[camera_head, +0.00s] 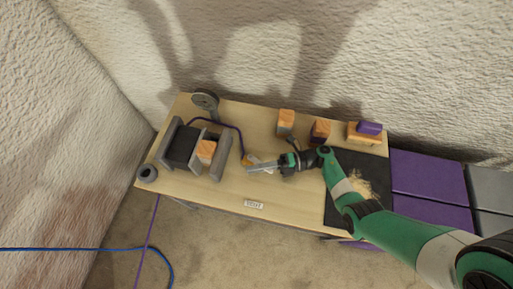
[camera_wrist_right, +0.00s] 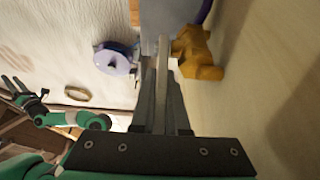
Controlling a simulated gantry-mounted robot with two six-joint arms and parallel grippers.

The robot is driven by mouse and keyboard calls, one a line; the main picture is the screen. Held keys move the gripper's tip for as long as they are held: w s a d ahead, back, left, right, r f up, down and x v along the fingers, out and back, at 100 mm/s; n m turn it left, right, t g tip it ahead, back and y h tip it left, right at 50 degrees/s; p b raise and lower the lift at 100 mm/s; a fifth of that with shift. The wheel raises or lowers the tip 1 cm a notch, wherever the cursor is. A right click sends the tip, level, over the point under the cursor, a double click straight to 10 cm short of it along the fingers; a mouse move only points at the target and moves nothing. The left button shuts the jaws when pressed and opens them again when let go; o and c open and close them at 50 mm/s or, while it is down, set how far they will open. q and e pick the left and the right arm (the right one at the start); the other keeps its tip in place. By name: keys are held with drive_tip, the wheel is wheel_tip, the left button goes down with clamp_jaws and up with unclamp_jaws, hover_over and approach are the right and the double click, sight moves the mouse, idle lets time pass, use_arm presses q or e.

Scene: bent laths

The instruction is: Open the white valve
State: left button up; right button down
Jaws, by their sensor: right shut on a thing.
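The valve has an orange-yellow body (camera_head: 247,160) on the bench, at the end of a purple hose. A small pale part, seemingly its white handle (camera_head: 255,158), shows beside it. In the right wrist view the yellow body (camera_wrist_right: 198,52) stands just right of my fingertips. My right gripper (camera_head: 262,168) is at the valve, its fingers shut on a narrow pale piece (camera_wrist_right: 162,65), apparently the handle. The fingers partly hide it, so its angle is unclear. My left gripper (camera_wrist_right: 20,90) shows small at the left of the wrist view, away from the valve; its jaw opening is unclear.
Wooden blocks (camera_head: 286,121) stand at the back. A dark mat (camera_head: 345,215) lies right.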

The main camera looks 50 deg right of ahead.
drive_tip(key=c, duration=1.2)
unclamp_jaws()
